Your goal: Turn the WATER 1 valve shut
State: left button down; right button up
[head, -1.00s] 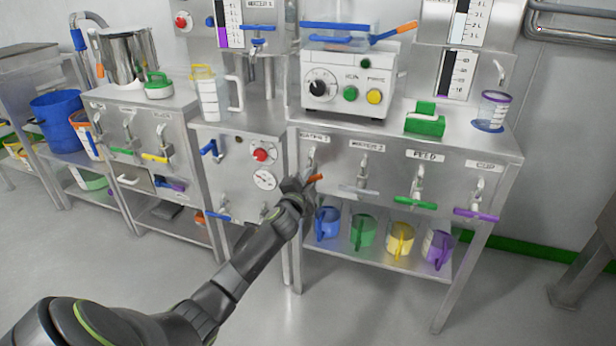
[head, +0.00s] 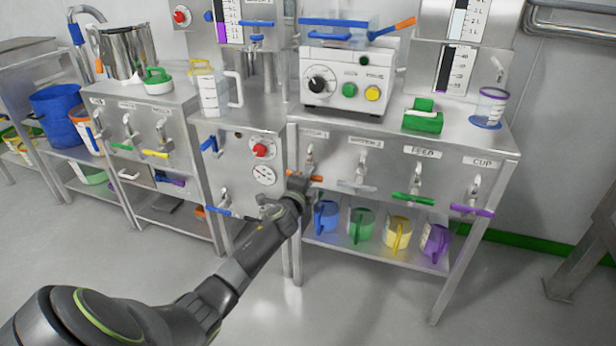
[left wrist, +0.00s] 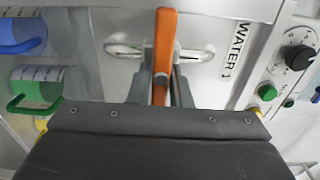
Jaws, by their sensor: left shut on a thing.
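The WATER 1 valve has an orange lever handle (head: 313,178) below its tap on the front panel of the right-hand bench. The lever lies about level, crosswise to the tap. In the left wrist view the orange handle (left wrist: 165,40) runs up the picture, beside the WATER 1 label (left wrist: 235,50). My left gripper (head: 298,183) is at this lever, and its fingers (left wrist: 162,88) are closed on it from both sides. The gripper hides part of the lever in the head view. My right gripper is out of view.
Other taps with a grey lever (head: 357,187), a green lever (head: 413,199) and a purple lever (head: 472,210) stand to the right. Blue (head: 326,217), green, yellow and purple jugs stand on the shelf below. A panel with a gauge (head: 264,174) is to the left.

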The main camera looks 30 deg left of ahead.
pick_arm(q)
jog(key=shift+f, duration=0.1)
jog(key=c, duration=1.3)
grip_release()
jog(key=shift+c, duration=0.2)
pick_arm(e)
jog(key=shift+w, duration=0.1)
pick_arm(q)
jog(key=shift+s, duration=0.15)
